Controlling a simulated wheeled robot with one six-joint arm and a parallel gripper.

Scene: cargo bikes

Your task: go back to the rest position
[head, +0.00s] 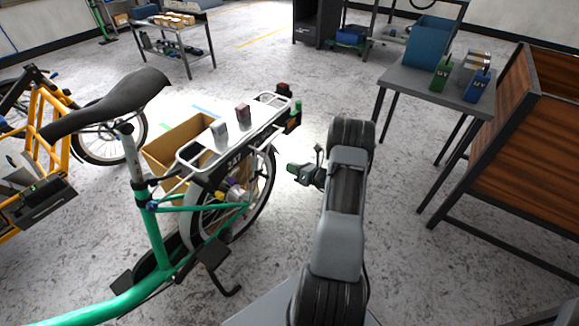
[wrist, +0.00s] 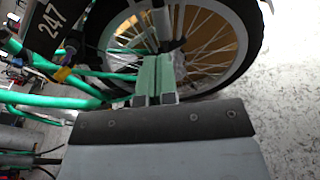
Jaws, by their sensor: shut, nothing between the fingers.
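My gripper (head: 293,169) is in the head view, to the right of the green bike's rear wheel (head: 268,190), pointing left toward it. In the wrist view my gripper (wrist: 152,78) shows its two pale green fingers pressed together with nothing between them. The rear wheel (wrist: 225,75) with its spokes lies beyond the fingertips. I cannot tell the exact gap, but no contact shows. The green bike (head: 155,225) stands upright on the left, with a black saddle (head: 110,105) and a white rear rack (head: 190,150).
Small blocks sit on the rack, including a grey one (head: 219,135) and a dark red one (head: 243,114). A cardboard box (head: 160,150) is behind it. A grey table (head: 415,80) and a wood-panelled cargo box (head: 525,150) stand right. Open floor lies between.

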